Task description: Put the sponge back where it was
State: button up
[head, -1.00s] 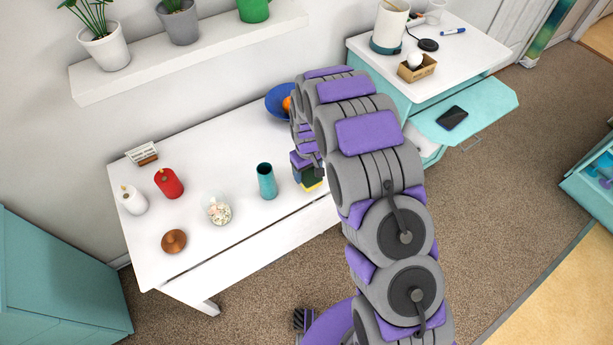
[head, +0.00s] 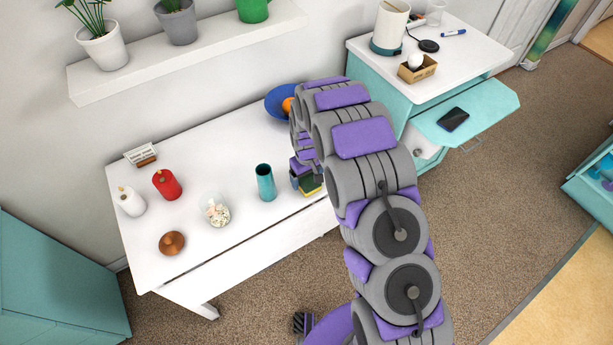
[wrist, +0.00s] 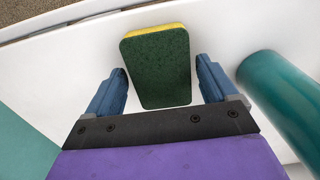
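The sponge (wrist: 160,65), green with a yellow side, shows between my fingers in the wrist view. In the head view the sponge (head: 312,187) is at the right front part of the white table (head: 225,255), partly hidden by my gripper (head: 304,176). In the wrist view my gripper (wrist: 160,64) is open, with one blue finger on each side of the sponge. A narrow gap shows at both fingers. I cannot tell whether the sponge rests flat on the table.
A teal cup (head: 265,182) stands close left of the gripper. A glass jar (head: 217,211), brown object (head: 172,243) and red candle (head: 166,185) stand further left. A blue bowl (head: 283,101) is behind. An open drawer (head: 480,118) juts out at the right.

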jog(key=shift+o, duration=0.4)
notch_tip(320, 180, up, 11)
jog(key=p, duration=0.3)
notch_tip(320, 180, up, 10)
jog(key=m, duration=0.1)
send_over(307, 178)
jog(key=s+d, duration=0.5)
jog(key=s+d+r+m, duration=0.2)
jog(key=s+d+r, duration=0.4)
jog(key=s+r, duration=0.3)
jog(key=s+d+r+m+g, duration=0.1)
jog(key=s+d+r+m, duration=0.1)
jog(key=s, duration=1.1)
jog(key=s+d+r+m, duration=0.1)
jog(key=s+d+r, duration=0.1)
jog(key=s, duration=1.1)
jog(key=shift+d+r+m+g, duration=0.15)
jog(key=shift+d+m+g, duration=0.25)
jog(key=shift+d, duration=0.25)
jog(key=shift+w, duration=0.1)
jog(key=shift+c, duration=0.3)
